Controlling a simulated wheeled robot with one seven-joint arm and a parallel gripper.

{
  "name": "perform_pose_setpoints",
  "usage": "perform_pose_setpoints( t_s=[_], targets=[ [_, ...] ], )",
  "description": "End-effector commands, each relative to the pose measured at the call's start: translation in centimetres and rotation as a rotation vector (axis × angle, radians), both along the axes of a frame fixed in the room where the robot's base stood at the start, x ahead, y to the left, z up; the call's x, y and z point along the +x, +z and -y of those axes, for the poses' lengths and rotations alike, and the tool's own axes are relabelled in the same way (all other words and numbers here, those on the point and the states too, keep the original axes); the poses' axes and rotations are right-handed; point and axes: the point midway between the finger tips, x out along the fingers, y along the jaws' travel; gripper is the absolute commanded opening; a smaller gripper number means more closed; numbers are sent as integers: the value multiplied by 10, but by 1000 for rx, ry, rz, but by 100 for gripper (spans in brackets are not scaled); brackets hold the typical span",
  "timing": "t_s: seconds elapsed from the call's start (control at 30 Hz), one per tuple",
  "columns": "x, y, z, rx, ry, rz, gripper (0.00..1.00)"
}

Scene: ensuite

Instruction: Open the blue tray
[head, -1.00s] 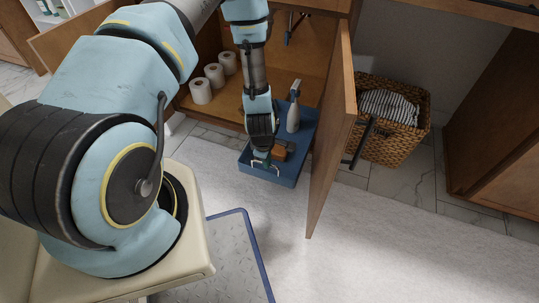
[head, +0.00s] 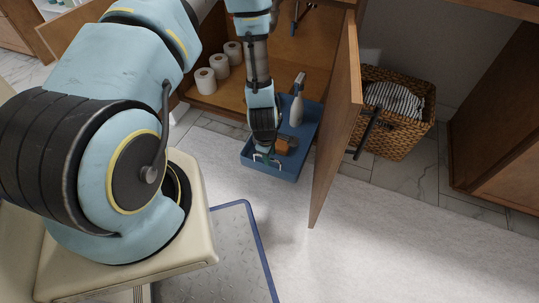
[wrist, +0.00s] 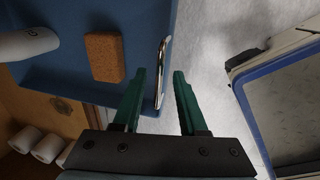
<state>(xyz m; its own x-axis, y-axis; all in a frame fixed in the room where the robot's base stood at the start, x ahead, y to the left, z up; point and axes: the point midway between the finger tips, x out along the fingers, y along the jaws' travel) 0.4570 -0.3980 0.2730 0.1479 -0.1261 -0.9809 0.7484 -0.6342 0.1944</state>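The blue tray (head: 303,142) is a pull-out tray projecting from the open under-sink cabinet, with a pale metal handle (head: 266,160) on its front. The handle also shows in the wrist view (wrist: 161,72). My gripper (wrist: 162,72) is open at the tray's front; its dark green fingers stand either side of the handle, with gaps visible to both fingers. I cannot tell whether either finger touches the tray. Inside the tray are a white spray bottle (head: 297,108) and a brown sponge block (wrist: 104,58). The wrist hides part of the tray in the head view.
An open cabinet door (head: 336,130) stands right of the tray. A wicker basket (head: 400,135) with striped cloth is beyond it. Several toilet rolls (head: 205,82) stand in the cabinet at left. A blue-edged grey mat or platform (head: 225,255) lies in front; pale rug is clear at right.

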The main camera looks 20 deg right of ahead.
Motion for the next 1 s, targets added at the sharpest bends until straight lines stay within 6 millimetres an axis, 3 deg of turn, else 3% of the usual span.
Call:
perform_pose_setpoints(
  t_s=[0.33, 0.7, 1.0],
  targets=[
    [0, 9, -1, -1, 1, 1, 42],
    [-10, 77, -9, -1, 0, 2, 42],
    [-16, 105, -13, 0, 0, 0, 42]
  ],
)
